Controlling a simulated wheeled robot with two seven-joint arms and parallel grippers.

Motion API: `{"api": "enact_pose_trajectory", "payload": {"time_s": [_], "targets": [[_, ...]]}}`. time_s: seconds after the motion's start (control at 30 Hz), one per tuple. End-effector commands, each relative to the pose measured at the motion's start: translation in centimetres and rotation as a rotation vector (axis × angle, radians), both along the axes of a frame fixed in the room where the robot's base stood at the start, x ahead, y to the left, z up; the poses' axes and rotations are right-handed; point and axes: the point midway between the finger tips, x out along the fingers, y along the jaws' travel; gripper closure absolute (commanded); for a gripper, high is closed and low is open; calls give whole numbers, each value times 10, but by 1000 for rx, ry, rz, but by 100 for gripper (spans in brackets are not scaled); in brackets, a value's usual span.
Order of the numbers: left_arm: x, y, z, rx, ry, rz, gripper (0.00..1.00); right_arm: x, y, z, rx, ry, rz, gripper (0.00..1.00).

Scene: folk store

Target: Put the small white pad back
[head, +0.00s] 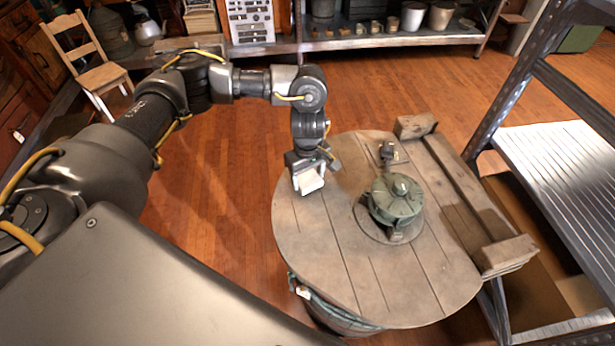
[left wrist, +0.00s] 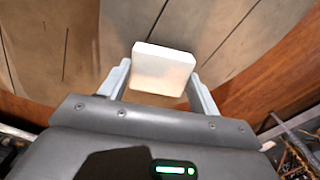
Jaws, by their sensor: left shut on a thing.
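The small white pad (left wrist: 163,70) is a pale, square-edged block between the two fingers of my left gripper (left wrist: 160,84). In the head view the pad (head: 311,183) shows below the left gripper (head: 308,180), over the left part of the round wooden tabletop (head: 325,255). My left gripper is shut on the pad. In the left wrist view the pad's far edge lies over the planks near the table's rim. I cannot tell whether the pad touches the wood. My right gripper is not in view.
A green metal lidded object (head: 396,200) stands on a round base near the middle of the tabletop. A small dark metal item (head: 388,152) sits behind it. A wooden beam piece (head: 468,200) lies along the right edge. A metal shelf (head: 560,165) stands at right. The tabletop's front left is clear.

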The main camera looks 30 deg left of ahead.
Motion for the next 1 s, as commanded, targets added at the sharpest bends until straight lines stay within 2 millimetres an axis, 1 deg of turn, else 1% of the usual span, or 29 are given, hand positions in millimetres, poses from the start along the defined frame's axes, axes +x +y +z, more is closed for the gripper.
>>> {"api": "enact_pose_trajectory", "payload": {"time_s": [0.1,0.37,0.53,0.57,0.7,1.0], "targets": [[0,0,-8,0,0,1,56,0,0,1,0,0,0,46],[0,0,-9,0,-2,0,56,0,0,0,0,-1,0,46],[0,0,-13,0,-1,0,56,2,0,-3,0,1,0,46],[0,0,-12,0,-2,0,34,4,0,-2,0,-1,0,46],[0,0,-11,-1,-1,1,16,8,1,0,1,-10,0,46],[0,0,-10,-1,-2,1,16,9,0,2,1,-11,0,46]]}}
